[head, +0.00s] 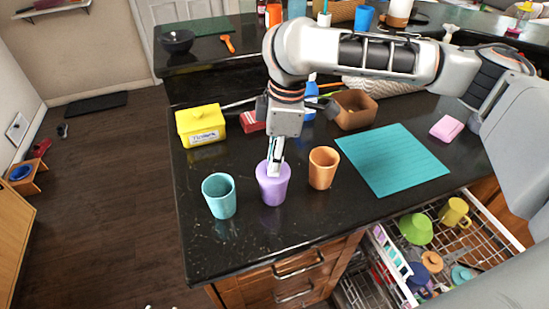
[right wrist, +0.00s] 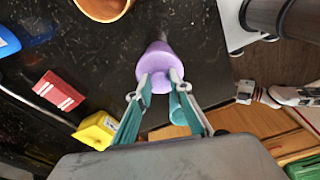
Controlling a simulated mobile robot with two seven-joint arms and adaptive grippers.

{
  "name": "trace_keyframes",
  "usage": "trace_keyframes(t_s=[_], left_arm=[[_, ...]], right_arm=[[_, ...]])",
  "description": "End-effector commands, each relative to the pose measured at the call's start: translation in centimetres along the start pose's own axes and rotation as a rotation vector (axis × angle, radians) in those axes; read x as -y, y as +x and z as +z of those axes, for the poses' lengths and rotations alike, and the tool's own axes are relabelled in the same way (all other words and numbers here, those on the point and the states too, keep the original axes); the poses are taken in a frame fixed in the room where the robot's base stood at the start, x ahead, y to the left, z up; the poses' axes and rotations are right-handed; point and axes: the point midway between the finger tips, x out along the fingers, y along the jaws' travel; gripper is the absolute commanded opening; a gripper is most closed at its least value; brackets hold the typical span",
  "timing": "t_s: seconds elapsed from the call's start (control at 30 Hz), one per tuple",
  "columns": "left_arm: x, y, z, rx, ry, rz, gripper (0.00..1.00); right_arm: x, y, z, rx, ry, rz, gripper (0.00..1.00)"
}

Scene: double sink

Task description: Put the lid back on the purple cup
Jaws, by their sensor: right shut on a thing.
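The purple cup (head: 272,190) stands upright on the black counter between a teal cup and an orange cup. The purple lid (head: 262,168) is on top of the cup, at its rim; a small gap or tilt is too small to tell. My right gripper (head: 274,172) points down onto the lid. In the right wrist view, the fingers of my right gripper (right wrist: 161,85) close around the purple lid's knob, and the purple cup's body (right wrist: 158,48) shows beyond it. Small pale tips at the bottom left of the head view look like my left gripper (head: 161,306), mostly cut off.
The teal cup (head: 219,196) and orange cup (head: 323,168) stand close on either side. A yellow butter box (head: 201,124), brown container (head: 354,110), teal mat (head: 392,160) and pink sponge (head: 446,128) are on the counter. An open dishwasher rack (head: 440,250) lies at the front right.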

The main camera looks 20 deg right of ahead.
Motion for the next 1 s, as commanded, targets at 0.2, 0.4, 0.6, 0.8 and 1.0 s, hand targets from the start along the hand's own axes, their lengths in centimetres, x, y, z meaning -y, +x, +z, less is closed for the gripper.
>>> trace_keyframes(t_s=[0.2, 0.4, 0.6, 0.8, 1.0], left_arm=[[0.16, -0.13, 0.28, 0.004, 0.008, 0.001, 0.40], [0.12, -0.18, 0.38, 0.006, 0.008, 0.002, 0.40], [0.00, -0.17, 0.31, 0.005, 0.003, 0.001, 0.40], [-0.26, -0.12, 0.16, 0.003, -0.007, 0.001, 0.40], [-0.33, -0.10, 0.11, 0.002, -0.010, 0.001, 0.40]], right_arm=[[0.02, 0.01, 0.00, 0.000, -0.001, 0.000, 0.22], [0.02, 0.02, -0.01, 0.000, -0.001, 0.000, 0.39], [0.02, 0.02, -0.01, 0.000, -0.001, 0.000, 0.56], [0.02, 0.02, -0.01, 0.000, -0.001, 0.000, 0.56], [-0.01, -0.20, -0.04, 0.000, -0.001, 0.001, 0.56]])
